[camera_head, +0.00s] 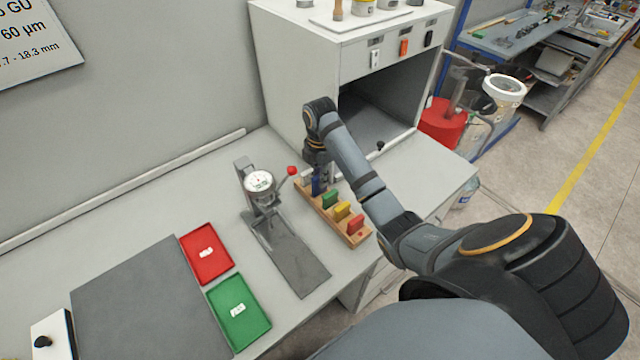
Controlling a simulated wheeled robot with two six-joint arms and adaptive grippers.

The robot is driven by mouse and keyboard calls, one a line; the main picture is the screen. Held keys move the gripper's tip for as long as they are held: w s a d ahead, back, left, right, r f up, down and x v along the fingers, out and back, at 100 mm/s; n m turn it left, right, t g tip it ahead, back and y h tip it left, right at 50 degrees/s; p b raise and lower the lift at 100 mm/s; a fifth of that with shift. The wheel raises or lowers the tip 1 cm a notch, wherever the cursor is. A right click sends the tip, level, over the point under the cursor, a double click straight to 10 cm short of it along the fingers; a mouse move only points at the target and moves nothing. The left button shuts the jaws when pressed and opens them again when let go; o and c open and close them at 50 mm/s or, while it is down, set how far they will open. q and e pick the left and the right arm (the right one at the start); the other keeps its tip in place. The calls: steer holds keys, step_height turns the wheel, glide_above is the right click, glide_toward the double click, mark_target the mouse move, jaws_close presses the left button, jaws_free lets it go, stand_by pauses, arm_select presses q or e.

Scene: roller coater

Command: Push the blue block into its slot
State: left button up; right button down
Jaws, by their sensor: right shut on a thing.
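The wooden block rack (357,241) stands on the bench right of the dial gauge. A green block (330,199), a yellow block (342,211) and a red block (355,225) stand in it. The blue block (316,187) is upright at the rack's far end, beside the green one. My right gripper (318,171) points down at that end and is shut on the blue block. The arm and gripper partly hide it, and I cannot tell how deep it sits in its slot. My left gripper is not in view.
The dial gauge (259,182) on its stand is close left of the rack. A white cabinet (303,77) with an open bay stands behind. A red tray (206,254), a green tray (238,312) and a grey plate (145,300) lie left.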

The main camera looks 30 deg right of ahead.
step_height(320, 180, down, 3)
steer(key=shift+r+b, duration=0.1)
steer(key=shift+b, duration=0.6)
steer(key=shift+w+f, duration=0.2)
steer(key=shift+f, duration=0.05)
steer(key=shift+w+r, duration=0.1)
steer(key=shift+r, duration=0.05)
steer(key=shift+s+r, duration=0.1)
steer(key=shift+s, duration=0.1)
steer(key=c, duration=1.7)
jaws_free()
steer(key=o, duration=0.4)
steer(key=shift+f, duration=0.2)
steer(key=shift+c, duration=0.2)
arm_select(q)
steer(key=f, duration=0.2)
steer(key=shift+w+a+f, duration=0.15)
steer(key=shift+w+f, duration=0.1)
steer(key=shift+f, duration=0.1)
arm_select(e)
steer(key=shift+w, duration=0.1)
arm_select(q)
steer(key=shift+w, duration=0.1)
